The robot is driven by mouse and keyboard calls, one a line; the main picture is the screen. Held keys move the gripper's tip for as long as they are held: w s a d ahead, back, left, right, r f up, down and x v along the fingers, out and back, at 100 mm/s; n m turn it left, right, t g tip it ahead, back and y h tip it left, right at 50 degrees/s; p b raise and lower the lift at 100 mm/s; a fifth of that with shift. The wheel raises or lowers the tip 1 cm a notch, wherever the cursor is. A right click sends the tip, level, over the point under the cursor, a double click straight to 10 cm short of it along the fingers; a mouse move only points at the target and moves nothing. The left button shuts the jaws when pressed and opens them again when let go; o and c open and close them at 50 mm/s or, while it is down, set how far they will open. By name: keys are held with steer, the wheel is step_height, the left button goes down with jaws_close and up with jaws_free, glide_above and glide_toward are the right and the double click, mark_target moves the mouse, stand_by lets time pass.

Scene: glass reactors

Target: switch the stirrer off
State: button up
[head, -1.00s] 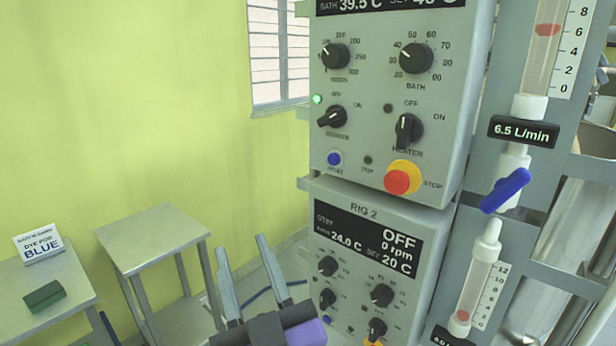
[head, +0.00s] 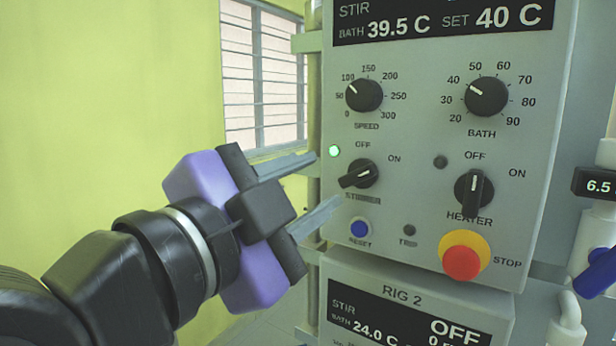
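The stirrer knob (head: 359,174) is a black bar knob on the upper grey panel (head: 420,130), above the label STIRRER. Its bar lies aslant from lower left to upper right, with the upper right end towards ON. A green lamp (head: 334,151) to its upper left is lit. My gripper (head: 326,179) is open and empty, just left of the knob. Its two grey fingers point right, one tip above and one below the level of the bar. No contact with the knob shows.
The heater knob (head: 474,190) and the red stop button (head: 461,262) on a yellow collar are to the right. The blue reset button (head: 360,229) is just below the stirrer knob. The RIG 2 panel (head: 400,292) is underneath. A barred window (head: 262,80) is behind.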

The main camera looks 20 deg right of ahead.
mark_target(353, 179)
steer(key=shift+m+g, duration=0.3)
steer(key=shift+m, duration=0.2)
steer(key=x, duration=0.2)
steer(key=p+x, duration=0.1)
steer(key=x, duration=0.2)
steer(key=f+x, duration=0.1)
steer(key=x, duration=0.1)
steer(key=shift+d+f+p, duration=0.1)
steer(key=shift+d+p, duration=0.3)
steer(key=shift+d, duration=0.1)
jaws_close()
